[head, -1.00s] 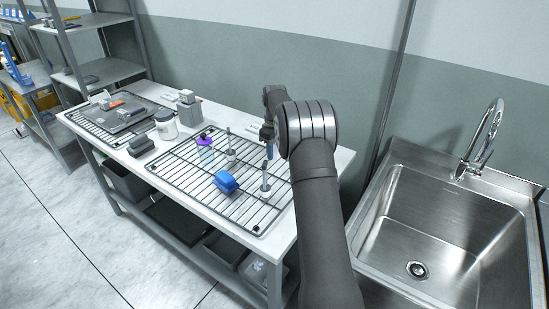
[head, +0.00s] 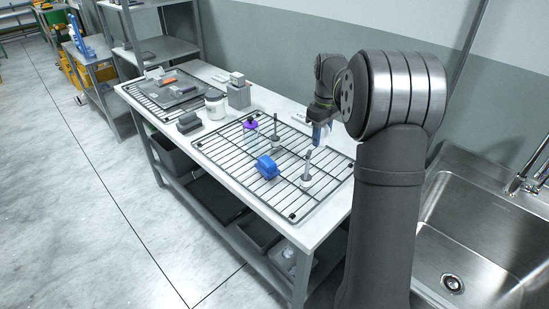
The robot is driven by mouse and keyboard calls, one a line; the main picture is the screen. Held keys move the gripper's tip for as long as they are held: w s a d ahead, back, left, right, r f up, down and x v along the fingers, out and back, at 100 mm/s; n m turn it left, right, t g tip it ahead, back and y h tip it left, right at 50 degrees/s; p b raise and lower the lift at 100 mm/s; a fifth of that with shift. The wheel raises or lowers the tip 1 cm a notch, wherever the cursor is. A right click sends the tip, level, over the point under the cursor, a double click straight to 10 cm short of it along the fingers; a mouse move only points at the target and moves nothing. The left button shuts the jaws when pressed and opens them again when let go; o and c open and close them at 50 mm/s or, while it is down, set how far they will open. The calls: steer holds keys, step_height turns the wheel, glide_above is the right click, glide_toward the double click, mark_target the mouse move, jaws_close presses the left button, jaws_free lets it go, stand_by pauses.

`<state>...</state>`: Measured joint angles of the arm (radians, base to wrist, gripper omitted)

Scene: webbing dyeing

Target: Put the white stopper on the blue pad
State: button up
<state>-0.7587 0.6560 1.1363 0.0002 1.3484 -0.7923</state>
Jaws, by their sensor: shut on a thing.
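My gripper (head: 319,130) is over the right part of the wire rack, pointing down and partly hidden by my arm. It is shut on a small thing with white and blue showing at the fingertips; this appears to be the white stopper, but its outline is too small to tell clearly. A grey rod with a white base (head: 306,182) stands on the rack just below and left of the fingertips. A blue block (head: 267,167) lies on the rack to the left of that rod. I cannot tell whether it is the blue pad; no flat blue pad shows clearly.
The wire rack (head: 292,216) also bears a second grey rod with a white base (head: 275,145) and a purple-topped item (head: 250,125). A white jar (head: 215,104), grey blocks (head: 189,123) and a grey container (head: 238,93) stand left. A sink (head: 470,240) is at right.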

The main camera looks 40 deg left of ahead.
steer(key=s+a, duration=0.2)
steer(key=s, duration=0.2)
glide_above(274, 164)
step_height(274, 164, down, 6)
steer(key=shift+d+r, duration=0.1)
steer(key=shift+s, duration=0.15)
steer(key=shift+f, duration=2.1)
steer(key=shift+f, duration=0.1)
steer(key=o, duration=1)
step_height(274, 164, up, 12)
